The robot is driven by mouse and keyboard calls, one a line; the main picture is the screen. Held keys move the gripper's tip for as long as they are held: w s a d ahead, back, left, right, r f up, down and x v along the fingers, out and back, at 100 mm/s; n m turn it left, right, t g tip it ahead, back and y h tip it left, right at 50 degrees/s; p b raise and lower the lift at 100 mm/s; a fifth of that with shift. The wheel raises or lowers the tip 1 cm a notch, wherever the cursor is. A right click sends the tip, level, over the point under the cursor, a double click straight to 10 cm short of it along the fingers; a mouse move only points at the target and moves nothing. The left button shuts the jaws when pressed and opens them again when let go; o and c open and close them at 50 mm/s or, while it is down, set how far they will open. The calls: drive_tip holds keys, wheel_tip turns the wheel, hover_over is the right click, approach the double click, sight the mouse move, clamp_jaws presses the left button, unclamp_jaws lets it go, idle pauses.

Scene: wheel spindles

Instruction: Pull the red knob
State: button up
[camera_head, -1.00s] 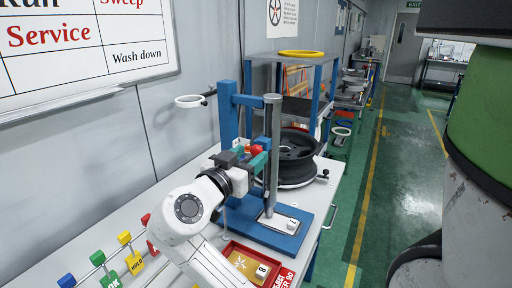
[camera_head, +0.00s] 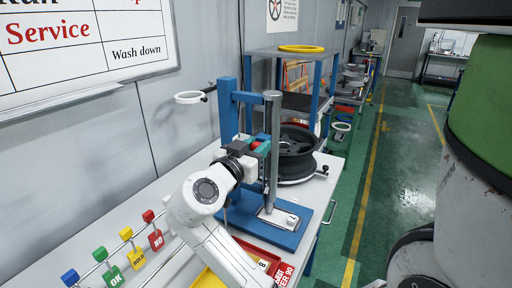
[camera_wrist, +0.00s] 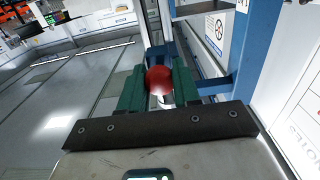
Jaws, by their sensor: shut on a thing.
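The red knob (camera_wrist: 158,80) is a round ball in the middle of the wrist view. My gripper (camera_wrist: 158,88) has its two green fingers on either side of it, shut on it. In the head view my gripper (camera_head: 257,148) is at the blue stand (camera_head: 228,108), left of the upright grey metal post (camera_head: 272,150). Only a little of the red knob (camera_head: 254,145) shows there between the fingers. What the knob is fixed to is mostly hidden by my gripper and wrist.
A black wheel (camera_head: 295,160) lies behind the post. Blue, green, yellow and red tags (camera_head: 156,238) stand on a rail at the front left. A red-edged tray (camera_head: 270,258) lies below my arm. A ring holder (camera_head: 189,97) juts from the wall. The green floor on the right has free room.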

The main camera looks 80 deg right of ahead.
clamp_jaws()
drive_tip(key=shift+w+a+b, duration=0.15)
drive_tip(key=shift+a+b, duration=0.2)
drive_tip(key=shift+w+a, duration=0.1)
drive_tip(key=shift+a, duration=0.4)
drive_tip(key=o, duration=0.7)
unclamp_jaws()
